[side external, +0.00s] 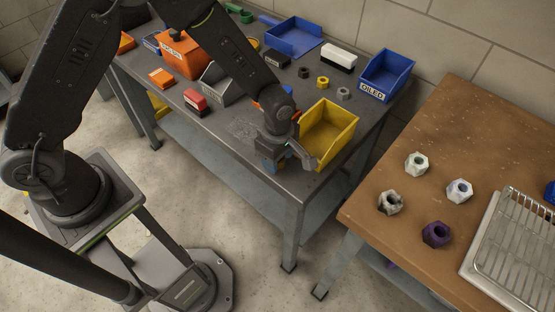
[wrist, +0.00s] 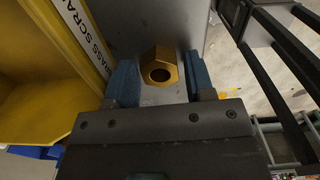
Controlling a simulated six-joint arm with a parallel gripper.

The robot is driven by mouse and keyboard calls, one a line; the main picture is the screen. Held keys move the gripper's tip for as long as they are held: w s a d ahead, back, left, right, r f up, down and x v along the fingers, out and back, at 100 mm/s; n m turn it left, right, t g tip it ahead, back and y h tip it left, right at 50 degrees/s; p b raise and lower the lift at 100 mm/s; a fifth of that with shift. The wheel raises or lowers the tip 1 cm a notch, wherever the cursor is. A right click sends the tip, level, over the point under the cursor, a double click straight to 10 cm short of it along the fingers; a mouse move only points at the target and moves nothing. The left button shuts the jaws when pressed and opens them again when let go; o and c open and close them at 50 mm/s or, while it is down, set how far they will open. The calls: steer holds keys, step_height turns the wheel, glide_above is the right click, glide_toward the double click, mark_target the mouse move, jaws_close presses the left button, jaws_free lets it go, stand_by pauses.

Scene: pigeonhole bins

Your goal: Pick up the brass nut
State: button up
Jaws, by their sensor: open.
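A brass-coloured hex nut (wrist: 161,68) with a dark hole is in the wrist view, on the grey bench top beside the yellow bin. My gripper (wrist: 160,84) is open, with one blue finger on each side of the nut and a gap visible at both sides. I cannot tell how far down the fingers reach along it. In the side external view my gripper (side external: 272,163) is low over the front edge of the bench, and it hides this nut. The yellow bin (side external: 333,139) stands just right of it; its partly visible label (wrist: 84,38) starts "BRASS SCRA".
Another yellow nut (side external: 322,82) and grey nuts (side external: 343,93) lie farther back on the bench. A blue "OILED" bin (side external: 387,76) and an orange bin (side external: 181,55) stand there too. The brown table (side external: 455,130) at right holds several larger nuts and a wire rack (side external: 518,250).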

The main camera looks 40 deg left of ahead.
steer(key=shift+c, duration=0.4)
steer(key=c, duration=0.7)
steer(key=shift+o, duration=0.2)
steer(key=shift+r, duration=0.15)
